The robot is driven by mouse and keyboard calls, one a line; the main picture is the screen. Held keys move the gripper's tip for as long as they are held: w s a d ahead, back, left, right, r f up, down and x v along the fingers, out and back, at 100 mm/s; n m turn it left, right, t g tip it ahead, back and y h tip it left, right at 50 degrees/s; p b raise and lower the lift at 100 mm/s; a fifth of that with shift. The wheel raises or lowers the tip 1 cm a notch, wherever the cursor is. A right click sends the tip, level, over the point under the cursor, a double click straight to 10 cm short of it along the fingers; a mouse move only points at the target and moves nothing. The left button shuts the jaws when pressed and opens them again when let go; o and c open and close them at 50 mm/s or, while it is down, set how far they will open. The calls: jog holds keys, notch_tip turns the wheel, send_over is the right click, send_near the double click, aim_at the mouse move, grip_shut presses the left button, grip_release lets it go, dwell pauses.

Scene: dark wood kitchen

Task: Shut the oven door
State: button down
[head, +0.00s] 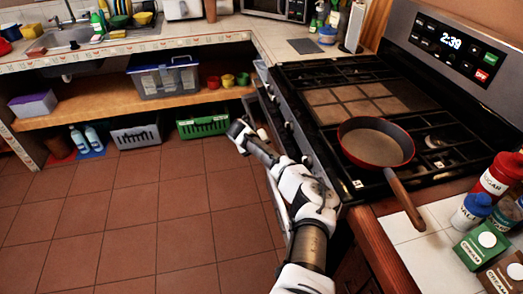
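The oven (290,115) stands on the right under the black gas cooktop (335,90), its front with knobs facing left. A pale, narrow edge low on the front, beside my arm, looks like the oven door (277,207). My arm covers most of it, so I cannot tell how far it is open. My gripper (238,130) is in front of the oven, over the floor and left of the front panel. It appears apart from the door. Its fingers are small and dark, and I cannot tell whether they are open.
Jars and boxes (480,248) crowd the counter at right. A low shelf (110,105) with bins runs along the back. The tiled floor (140,220) at left is clear.

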jog(key=shift+f, duration=0.1)
jog(key=c, duration=1.3)
grip_release()
jog(key=b+v, duration=0.2)
jog(key=v, duration=1.2)
